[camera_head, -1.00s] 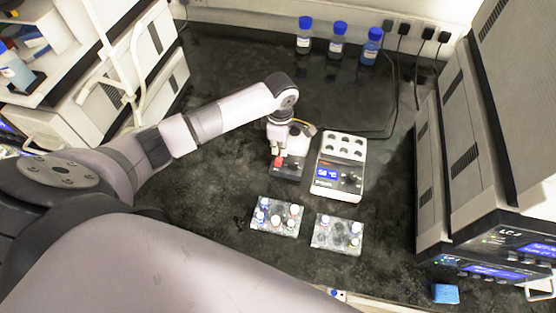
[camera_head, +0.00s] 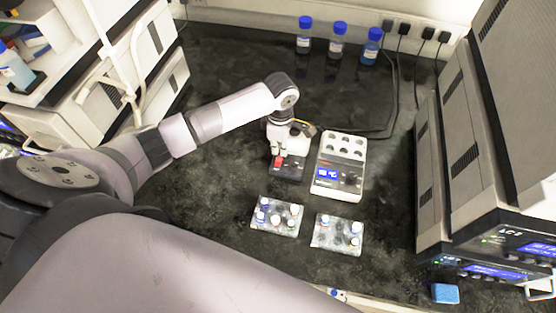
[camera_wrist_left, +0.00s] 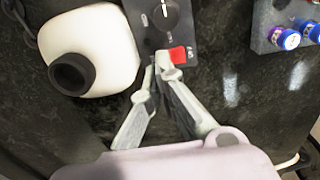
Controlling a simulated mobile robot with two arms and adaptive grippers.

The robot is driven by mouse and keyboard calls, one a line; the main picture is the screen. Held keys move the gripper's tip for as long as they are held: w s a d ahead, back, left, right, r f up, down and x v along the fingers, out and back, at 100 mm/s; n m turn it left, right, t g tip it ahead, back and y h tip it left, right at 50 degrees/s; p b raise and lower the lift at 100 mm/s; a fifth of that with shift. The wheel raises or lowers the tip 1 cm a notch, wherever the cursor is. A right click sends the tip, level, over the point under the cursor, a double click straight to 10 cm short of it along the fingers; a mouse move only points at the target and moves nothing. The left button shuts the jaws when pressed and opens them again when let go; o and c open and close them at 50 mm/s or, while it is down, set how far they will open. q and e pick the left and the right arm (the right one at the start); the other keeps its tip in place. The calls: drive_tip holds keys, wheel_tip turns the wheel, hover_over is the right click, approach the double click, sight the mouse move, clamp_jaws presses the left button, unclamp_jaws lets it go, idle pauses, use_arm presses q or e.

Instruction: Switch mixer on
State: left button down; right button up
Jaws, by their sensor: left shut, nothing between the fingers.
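The mixer's dark base (camera_head: 291,172) stands on the bench in the middle of the head view, partly hidden by my left arm. In the left wrist view its dark panel (camera_wrist_left: 181,17) shows a round knob (camera_wrist_left: 158,13) and a red switch (camera_wrist_left: 178,55). The red switch also shows in the head view (camera_head: 278,162). My left gripper (camera_wrist_left: 158,58) is shut and empty, pointing down. Its fingertips are at the switch's left side, touching or very close; I cannot tell which. My right gripper is not in view.
A white heating block (camera_head: 338,181) with a blue display stands right of the mixer. Two vial racks (camera_head: 276,228) (camera_head: 322,242) lie in front. A white rounded body with a black cap (camera_wrist_left: 108,42) is beside the panel. Blue-capped bottles (camera_head: 337,45) stand behind.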

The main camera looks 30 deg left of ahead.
use_arm(q)
drive_tip(key=shift+f+b, duration=1.05)
drive_tip(key=shift+f, duration=0.2)
idle(0.3)
drive_tip(key=shift+r, duration=0.1)
drive_tip(key=shift+r+p, duration=1.65)
drive_tip(key=shift+r, duration=0.85)
drive_tip(key=shift+f, duration=0.1)
